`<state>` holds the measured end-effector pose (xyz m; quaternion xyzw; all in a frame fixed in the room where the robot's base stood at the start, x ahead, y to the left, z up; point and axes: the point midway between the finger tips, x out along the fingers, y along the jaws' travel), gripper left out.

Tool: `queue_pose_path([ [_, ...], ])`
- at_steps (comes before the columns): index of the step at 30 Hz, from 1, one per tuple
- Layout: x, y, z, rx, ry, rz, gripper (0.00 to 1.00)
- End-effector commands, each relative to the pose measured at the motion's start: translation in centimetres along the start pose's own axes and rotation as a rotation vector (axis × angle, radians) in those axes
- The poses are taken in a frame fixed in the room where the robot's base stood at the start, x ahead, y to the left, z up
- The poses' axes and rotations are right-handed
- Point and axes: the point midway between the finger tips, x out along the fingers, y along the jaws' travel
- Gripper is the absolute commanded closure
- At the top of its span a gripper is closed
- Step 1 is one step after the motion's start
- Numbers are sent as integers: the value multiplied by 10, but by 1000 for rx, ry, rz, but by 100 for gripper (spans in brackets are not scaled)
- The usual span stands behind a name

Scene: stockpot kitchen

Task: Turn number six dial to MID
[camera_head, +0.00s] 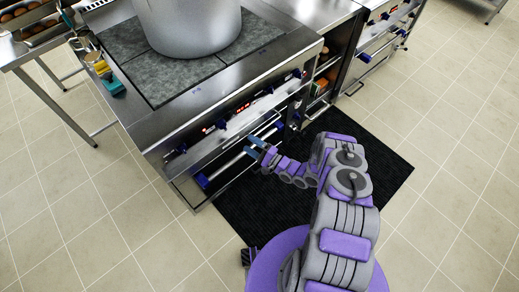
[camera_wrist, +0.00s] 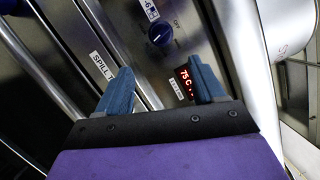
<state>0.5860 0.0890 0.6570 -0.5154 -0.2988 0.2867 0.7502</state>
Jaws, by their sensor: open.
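The number six dial (camera_wrist: 160,33) is a round blue knob on the steel front panel, under a label with a 6 (camera_wrist: 150,9) in the wrist view. Small lettering, seemingly OFF, is printed at its upper right; its exact setting is too small to tell. My gripper (camera_wrist: 160,66) is open and empty, its two blue fingers apart, with the dial beyond the gap between them, not touched. In the head view my gripper (camera_head: 258,150) is in front of the cooker's dial panel, close to the front rail. Which dial there is number six cannot be told.
A red display (camera_wrist: 186,78) reading about 75 C is behind the right finger. A SPILL label (camera_wrist: 103,66) is at left. A front rail (camera_head: 232,163) runs below the panel. A large pot (camera_head: 190,25) stands on the cooker top. A dark mat (camera_head: 385,165) lies on the floor.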

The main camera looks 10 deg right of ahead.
Motion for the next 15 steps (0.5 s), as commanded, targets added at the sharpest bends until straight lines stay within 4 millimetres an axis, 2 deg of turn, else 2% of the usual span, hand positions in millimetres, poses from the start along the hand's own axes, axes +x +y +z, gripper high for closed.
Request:
queue_pose_path([
  [1, -10, 1, -2, 1, 5, 1, 32],
  [6, -32, 2, -2, 2, 3, 3, 32],
  [15, -42, 2, 0, 2, 0, 2, 32],
])
